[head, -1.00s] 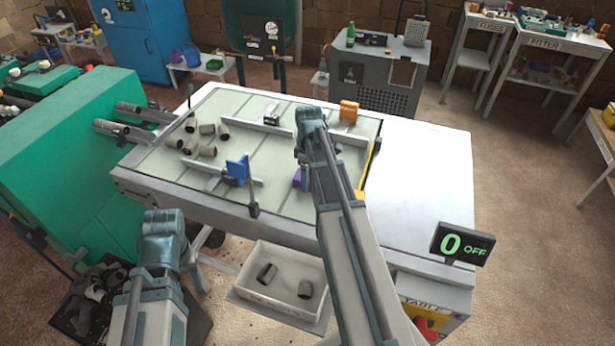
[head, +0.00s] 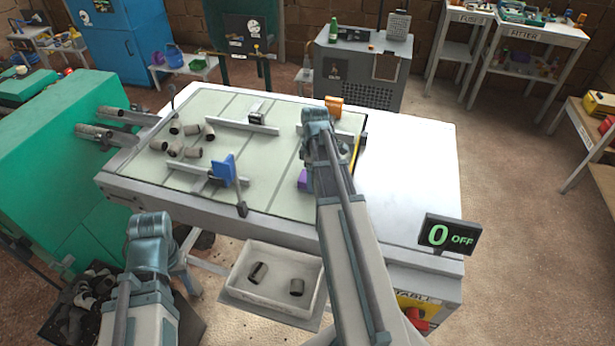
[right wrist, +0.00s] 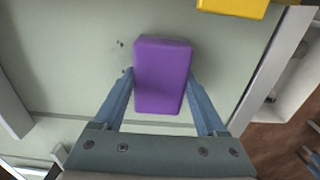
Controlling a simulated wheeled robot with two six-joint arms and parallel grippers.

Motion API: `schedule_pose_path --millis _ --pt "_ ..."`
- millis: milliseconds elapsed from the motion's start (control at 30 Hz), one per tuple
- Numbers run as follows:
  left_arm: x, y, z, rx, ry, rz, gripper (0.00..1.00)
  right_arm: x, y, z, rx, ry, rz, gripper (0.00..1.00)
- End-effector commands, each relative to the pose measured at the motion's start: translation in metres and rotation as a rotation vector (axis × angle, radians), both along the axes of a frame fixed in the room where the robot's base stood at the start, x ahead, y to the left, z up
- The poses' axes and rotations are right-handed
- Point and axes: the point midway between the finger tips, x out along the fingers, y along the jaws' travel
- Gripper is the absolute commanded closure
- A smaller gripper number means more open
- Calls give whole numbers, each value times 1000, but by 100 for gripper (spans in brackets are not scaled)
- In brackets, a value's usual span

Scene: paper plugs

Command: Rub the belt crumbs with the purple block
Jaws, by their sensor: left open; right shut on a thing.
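The purple block (right wrist: 163,75) is held between the two fingers of my right gripper (right wrist: 160,92), over or on the grey-green belt (right wrist: 60,70). I cannot tell whether it touches the belt. A few small dark crumbs (right wrist: 121,43) show on the belt just left of the block in the right wrist view. In the head view the block (head: 303,180) shows beside my right arm, on the right part of the belt (head: 262,188). My left gripper (head: 150,238) is open, low at the left in front of the table; its fingers are hard to make out.
A blue block (head: 223,168) stands by a rail on the belt, and several grey tubes (head: 190,130) lie at its left. An orange block (head: 333,106) is at the back right. A white bin (head: 262,302) with two tubes stands below. The white tabletop (head: 410,170) at right is clear.

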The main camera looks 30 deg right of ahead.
Motion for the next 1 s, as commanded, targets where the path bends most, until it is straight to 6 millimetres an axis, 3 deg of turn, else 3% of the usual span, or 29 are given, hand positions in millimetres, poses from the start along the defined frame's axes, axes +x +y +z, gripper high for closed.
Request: schedule_pose_path --millis 767,1000 --pt "0 0 1 0 0 0 50 -32 -27 1 -2 2 -3 70" --pt "0 0 1 0 0 0 50 -32 -29 1 -1 2 -1 70"
